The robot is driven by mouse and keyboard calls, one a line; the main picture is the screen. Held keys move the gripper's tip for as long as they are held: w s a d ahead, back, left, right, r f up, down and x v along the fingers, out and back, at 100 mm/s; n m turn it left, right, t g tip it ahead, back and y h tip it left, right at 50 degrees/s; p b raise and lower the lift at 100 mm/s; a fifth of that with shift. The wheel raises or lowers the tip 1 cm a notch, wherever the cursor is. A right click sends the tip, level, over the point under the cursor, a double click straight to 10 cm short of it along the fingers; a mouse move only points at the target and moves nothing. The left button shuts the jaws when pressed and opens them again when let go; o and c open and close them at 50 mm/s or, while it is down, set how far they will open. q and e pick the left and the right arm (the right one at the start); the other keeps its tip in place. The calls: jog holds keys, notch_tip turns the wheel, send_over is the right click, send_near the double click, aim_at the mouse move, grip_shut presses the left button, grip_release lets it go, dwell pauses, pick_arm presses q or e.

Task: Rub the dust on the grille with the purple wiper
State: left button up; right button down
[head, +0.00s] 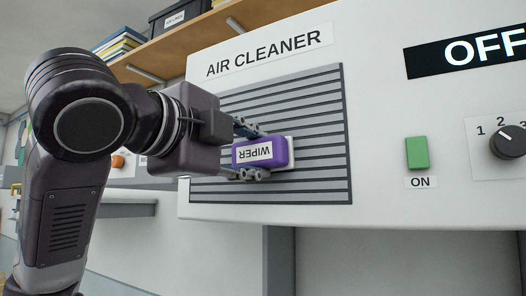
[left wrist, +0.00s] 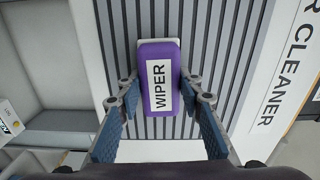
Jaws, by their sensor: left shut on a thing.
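The purple wiper (head: 280,151) has a white label reading WIPER and a pale pad on its far side. My left gripper (head: 249,152) is shut on the wiper, with one finger above it and one below in the head view. The wiper is in front of the grey slatted grille (head: 310,100) of the air cleaner, at its lower middle. In the left wrist view the wiper (left wrist: 161,55) sits between the two fingers, over the grille slats. I cannot tell if the pad touches the slats. No dust is clearly visible. My right gripper is not in view.
The white air cleaner (head: 380,120) carries a green ON button (head: 417,153), a black dial (head: 507,142) and an OFF display (head: 470,52) right of the grille. A wooden shelf (head: 200,48) with a dark box (head: 178,18) is above. A grey bench is at lower left.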

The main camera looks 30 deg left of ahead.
pick_arm(q)
jog(key=a, duration=0.6)
jog(key=shift+w, duration=0.25)
jog(key=shift+s, duration=0.1)
jog(key=shift+s+a, duration=0.15)
jog(key=shift+s, duration=2.7)
jog(key=s, duration=0.3)
jog(key=shift+a, duration=0.15)
jog(key=shift+w+f, duration=0.1)
